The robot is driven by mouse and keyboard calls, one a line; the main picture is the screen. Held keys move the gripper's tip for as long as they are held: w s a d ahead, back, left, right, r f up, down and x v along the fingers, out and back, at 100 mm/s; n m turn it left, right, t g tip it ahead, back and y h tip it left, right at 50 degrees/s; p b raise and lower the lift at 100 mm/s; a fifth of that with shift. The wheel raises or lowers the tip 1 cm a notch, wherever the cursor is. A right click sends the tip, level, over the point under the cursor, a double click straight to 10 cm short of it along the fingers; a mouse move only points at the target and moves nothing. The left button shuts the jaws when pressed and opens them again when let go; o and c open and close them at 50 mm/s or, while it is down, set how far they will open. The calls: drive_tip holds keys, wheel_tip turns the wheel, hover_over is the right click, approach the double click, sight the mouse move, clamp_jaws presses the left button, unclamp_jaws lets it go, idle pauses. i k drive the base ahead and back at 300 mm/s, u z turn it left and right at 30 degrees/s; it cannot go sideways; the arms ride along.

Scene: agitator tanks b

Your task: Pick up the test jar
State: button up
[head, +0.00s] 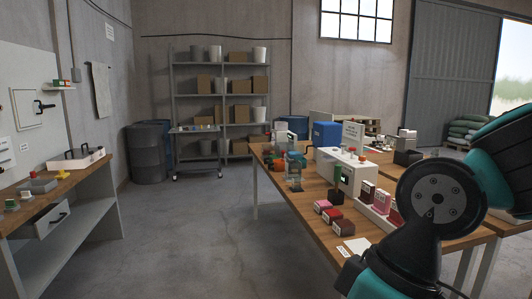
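A small clear, jar-like vessel (295,172) stands on the wooden table to the right of centre, among orange, red and teal items. It is small in the picture, and I cannot tell for sure that it is the test jar. My gripper is not in view. Only dark and teal links of my arm show, at the right, and they hide part of the table's near right side.
The wooden table (281,195) also bears a white machine (326,168), a blue box (326,134) and red blocks (341,227). A workbench (72,183) stands left, with shelves (220,65) and dark drums (147,155) behind. The floor (195,235) between is clear.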

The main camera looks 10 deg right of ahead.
sight(266, 147)
drive_tip(key=u, duration=0.5)
drive_tip(key=i, duration=7.6)
drive_tip(key=z, duration=2.45)
